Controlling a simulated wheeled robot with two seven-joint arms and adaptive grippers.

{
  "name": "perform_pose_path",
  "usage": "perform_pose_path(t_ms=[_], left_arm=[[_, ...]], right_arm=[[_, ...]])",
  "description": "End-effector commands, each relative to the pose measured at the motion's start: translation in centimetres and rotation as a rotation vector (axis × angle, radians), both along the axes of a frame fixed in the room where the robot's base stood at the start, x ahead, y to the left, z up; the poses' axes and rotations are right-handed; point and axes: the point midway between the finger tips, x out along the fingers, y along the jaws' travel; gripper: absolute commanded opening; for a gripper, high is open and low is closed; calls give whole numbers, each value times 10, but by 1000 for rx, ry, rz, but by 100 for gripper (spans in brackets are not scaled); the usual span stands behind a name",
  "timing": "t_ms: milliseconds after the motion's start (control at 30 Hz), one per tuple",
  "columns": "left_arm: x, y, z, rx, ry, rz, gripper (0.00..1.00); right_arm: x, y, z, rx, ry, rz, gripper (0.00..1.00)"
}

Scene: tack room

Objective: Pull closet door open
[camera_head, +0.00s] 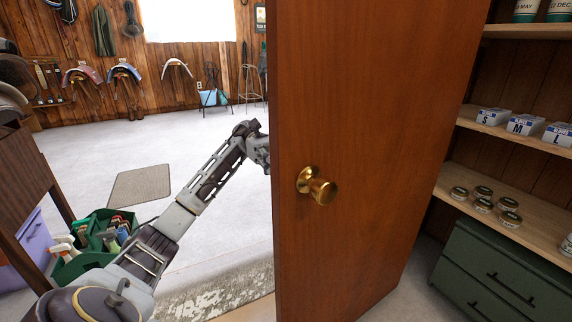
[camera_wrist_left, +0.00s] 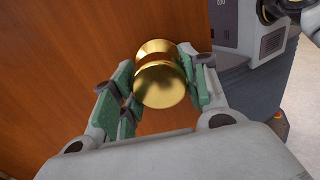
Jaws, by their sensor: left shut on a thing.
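The brown wooden closet door (camera_head: 385,120) stands open, with the closet interior showing to its right. A brass knob (camera_head: 318,186) is on the door face toward the head camera; nothing holds it. My left arm reaches past the door's left edge, and its gripper is mostly hidden behind the door in the head view. In the left wrist view, my left gripper (camera_wrist_left: 158,70) is shut on a brass knob (camera_wrist_left: 163,86) on the door's other face, with green pads on both sides of it. My right gripper is in neither view.
Closet shelves (camera_head: 530,216) hold tins and small boxes, above a dark green drawer unit (camera_head: 490,275). A green caddy of bottles (camera_head: 88,262) stands at the lower left beside a purple bin (camera_head: 30,250). Open grey floor (camera_head: 215,150) lies left of the door.

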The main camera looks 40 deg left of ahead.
Motion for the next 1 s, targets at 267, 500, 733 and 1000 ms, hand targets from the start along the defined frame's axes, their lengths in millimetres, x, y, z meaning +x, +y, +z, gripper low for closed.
perform_pose_path(t_ms=[267, 500, 733, 1000], left_arm=[[0, 0, -1, 2, 1, -1, 67], [0, 0, 0, 1, 1, -1, 67], [2, 4, 0, 1, 0, 0, 67], [9, 21, 0, 0, 0, 1, 67]], right_arm=[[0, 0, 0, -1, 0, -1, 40], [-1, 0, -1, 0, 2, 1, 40], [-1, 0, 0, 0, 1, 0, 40], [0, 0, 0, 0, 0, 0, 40]])
